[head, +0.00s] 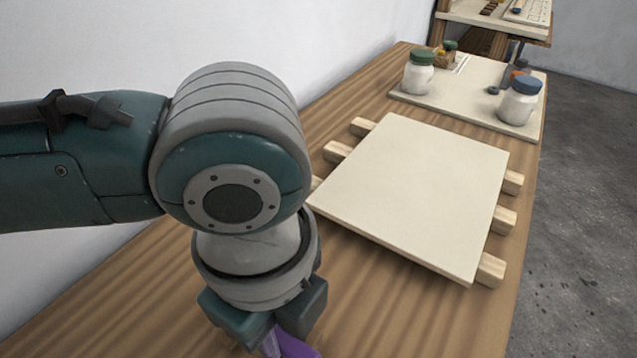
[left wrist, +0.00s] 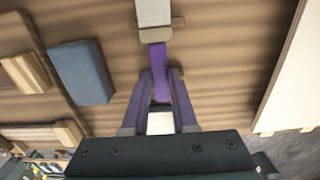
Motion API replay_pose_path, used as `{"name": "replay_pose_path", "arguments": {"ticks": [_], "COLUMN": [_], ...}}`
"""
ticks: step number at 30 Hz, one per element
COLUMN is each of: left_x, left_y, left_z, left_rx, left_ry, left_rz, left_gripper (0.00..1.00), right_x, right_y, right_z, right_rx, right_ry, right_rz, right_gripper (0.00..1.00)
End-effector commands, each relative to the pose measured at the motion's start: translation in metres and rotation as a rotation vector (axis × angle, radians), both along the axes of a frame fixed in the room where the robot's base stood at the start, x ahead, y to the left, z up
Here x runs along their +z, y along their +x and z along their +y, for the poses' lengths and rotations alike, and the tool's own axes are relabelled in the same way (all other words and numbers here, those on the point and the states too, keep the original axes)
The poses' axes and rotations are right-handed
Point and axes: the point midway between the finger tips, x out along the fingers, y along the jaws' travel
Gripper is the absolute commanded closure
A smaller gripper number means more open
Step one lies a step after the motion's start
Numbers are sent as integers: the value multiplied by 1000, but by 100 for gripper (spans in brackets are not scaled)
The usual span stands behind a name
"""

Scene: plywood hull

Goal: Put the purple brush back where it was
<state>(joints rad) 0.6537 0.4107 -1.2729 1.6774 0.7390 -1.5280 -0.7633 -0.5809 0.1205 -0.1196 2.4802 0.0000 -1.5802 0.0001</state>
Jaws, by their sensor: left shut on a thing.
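My left gripper (head: 271,338) is low at the bottom of the head view, and its fingertips are largely cut off there. It is shut on the purple brush (head: 296,346), of which only a small purple part shows in the head view. In the left wrist view the fingers (left wrist: 161,74) close around the purple handle (left wrist: 161,62). The brush's pale grey head (left wrist: 153,12) points away from the gripper, over the striped wood bench. I cannot tell whether the brush touches the bench. My right gripper is not in view.
A cream board (head: 415,190) lies across several wood strips on the bench (head: 180,300). Behind it, a pale panel (head: 455,100) holds a green-lidded jar (head: 419,72) and a blue-lidded jar (head: 520,101). The left wrist view shows a blue block (left wrist: 80,72) and wood pieces (left wrist: 25,73).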

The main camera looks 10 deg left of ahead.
Motion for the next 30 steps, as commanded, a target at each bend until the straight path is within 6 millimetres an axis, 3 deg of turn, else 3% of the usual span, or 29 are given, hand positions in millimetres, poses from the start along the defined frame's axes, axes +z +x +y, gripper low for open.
{"name": "replay_pose_path", "arguments": {"ticks": [19,20,27,30], "left_x": [-12,-12,-11,-11], "left_y": [0,0,0,0], "left_z": [0,0,0,0], "left_rx": [1,1,1,1], "left_ry": [0,0,0,0], "left_rz": [-1,-1,-1,-1], "left_gripper": [100,73,46,44], "right_x": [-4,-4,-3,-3], "right_y": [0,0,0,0], "right_z": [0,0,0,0], "right_rx": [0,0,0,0], "right_ry": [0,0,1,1], "right_rz": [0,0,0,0], "right_gripper": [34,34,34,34]}}
